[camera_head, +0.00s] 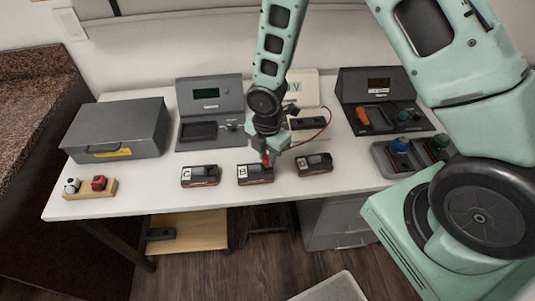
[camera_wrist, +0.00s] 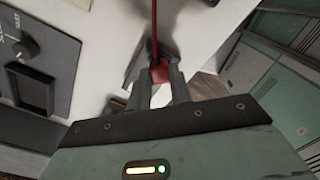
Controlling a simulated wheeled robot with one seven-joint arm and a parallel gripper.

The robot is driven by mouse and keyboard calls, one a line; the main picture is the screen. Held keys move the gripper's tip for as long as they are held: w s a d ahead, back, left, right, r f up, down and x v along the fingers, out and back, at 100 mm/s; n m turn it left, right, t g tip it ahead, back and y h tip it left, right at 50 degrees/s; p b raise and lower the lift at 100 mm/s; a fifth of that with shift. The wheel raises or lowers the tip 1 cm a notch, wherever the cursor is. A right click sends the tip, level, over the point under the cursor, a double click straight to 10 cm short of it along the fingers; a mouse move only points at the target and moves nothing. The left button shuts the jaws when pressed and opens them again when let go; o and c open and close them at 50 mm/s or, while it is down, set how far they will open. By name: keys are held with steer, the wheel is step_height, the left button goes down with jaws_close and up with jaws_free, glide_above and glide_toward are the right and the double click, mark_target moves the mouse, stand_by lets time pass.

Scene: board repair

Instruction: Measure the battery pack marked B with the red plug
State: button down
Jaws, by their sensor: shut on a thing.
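Battery pack B (camera_head: 254,176) is a dark block with a white B label, in the middle of a row at the table's front. My gripper (camera_head: 268,152) is above its right part, pointing down, shut on the red plug (camera_head: 266,160). In the wrist view the red plug (camera_wrist: 160,72) sits between the fingertips (camera_wrist: 157,84), with its red cable running up out of view. In the head view the red cable (camera_head: 329,122) loops at the right of my gripper. The plug looks very close to pack B; I cannot tell whether it touches. A pale panel marked V (camera_head: 294,87) stands behind, partly hidden by my arm.
Pack C (camera_head: 200,177) is left of pack B and another pack (camera_head: 315,165) is right. A grey case (camera_head: 118,130), a grey station (camera_head: 210,105), a tool station (camera_head: 380,100) and a tray with bottles (camera_head: 382,158) stand around. A wooden holder (camera_head: 90,190) is at front left.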

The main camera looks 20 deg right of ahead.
steer(key=shift+f+b, duration=0.35)
steer(key=shift+f, duration=0.1)
stand_by(0.5)
steer(key=c, duration=0.9)
jaws_free()
steer(key=shift+r, duration=0.25)
steer(key=shift+r+p, duration=1.3)
steer(key=shift+p, duration=0.15)
steer(key=shift+r, duration=0.1)
steer(key=shift+r+p, duration=2.75)
steer(key=shift+r, duration=0.2)
